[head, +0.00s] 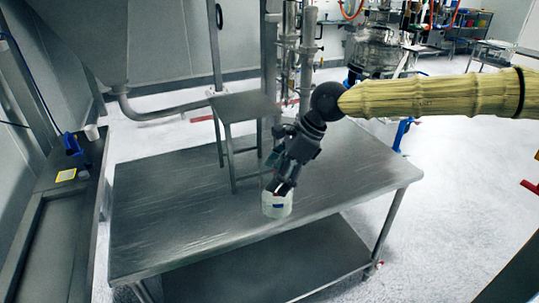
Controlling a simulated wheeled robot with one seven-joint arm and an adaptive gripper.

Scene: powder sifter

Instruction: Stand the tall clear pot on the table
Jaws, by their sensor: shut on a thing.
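The clear pot (277,206) is a small, pale, see-through vessel with a dark mark on its side. It is upright at the front middle of the grey metal table (170,220). My gripper (281,188) reaches down from above and is shut on the pot at its upper part. The fingertips are small and partly hidden against the pot. The pot's base is at or very near the tabletop; I cannot tell whether it touches.
A grey stool-like stand (245,107) is behind my gripper, with legs near the table's back. A dark side bench (60,215) holding a blue item (73,144) and a white cup (91,131) runs along the left. The table's left and right parts are clear.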

